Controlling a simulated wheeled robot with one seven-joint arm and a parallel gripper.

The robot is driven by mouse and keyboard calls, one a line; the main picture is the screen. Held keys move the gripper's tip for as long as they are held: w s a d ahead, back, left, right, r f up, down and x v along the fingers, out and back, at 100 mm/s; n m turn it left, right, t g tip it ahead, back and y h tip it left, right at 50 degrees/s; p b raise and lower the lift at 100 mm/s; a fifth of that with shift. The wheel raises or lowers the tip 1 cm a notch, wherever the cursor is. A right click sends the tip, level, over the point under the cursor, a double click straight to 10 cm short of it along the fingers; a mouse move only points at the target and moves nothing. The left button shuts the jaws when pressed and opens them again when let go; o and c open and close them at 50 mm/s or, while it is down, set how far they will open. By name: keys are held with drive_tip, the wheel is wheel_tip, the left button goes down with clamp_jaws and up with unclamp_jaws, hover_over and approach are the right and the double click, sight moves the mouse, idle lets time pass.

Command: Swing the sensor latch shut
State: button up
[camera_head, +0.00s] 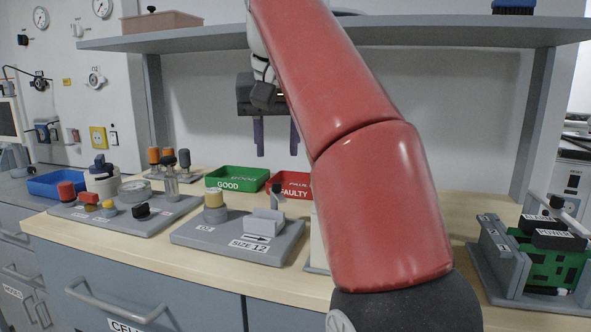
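My gripper (276,143) hangs in the air above the back of the bench. Its two purple fingers point down and stand apart, with nothing between them. Below it on the bench is a grey base plate (193,236) marked "SIZE 12". The plate bears a yellow-topped grey cylinder (214,205) and a light grey block (263,224) with an arrow label in front. A dark-headed upright piece (277,197) stands just behind the block. I cannot tell for sure which part is the sensor latch, or whether it is open. My gripper touches none of these.
A green "GOOD" tray (237,179) and a red "FAULTY" tray (291,184) are at the back. A plate with several knobs (120,219) is at left. A fixture with a green board (545,262) is at right. A shelf (190,38) runs above. My red arm hides the middle right.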

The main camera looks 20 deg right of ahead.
sight(276, 183)
drive_tip(key=shift+x, duration=3.7)
clamp_jaws()
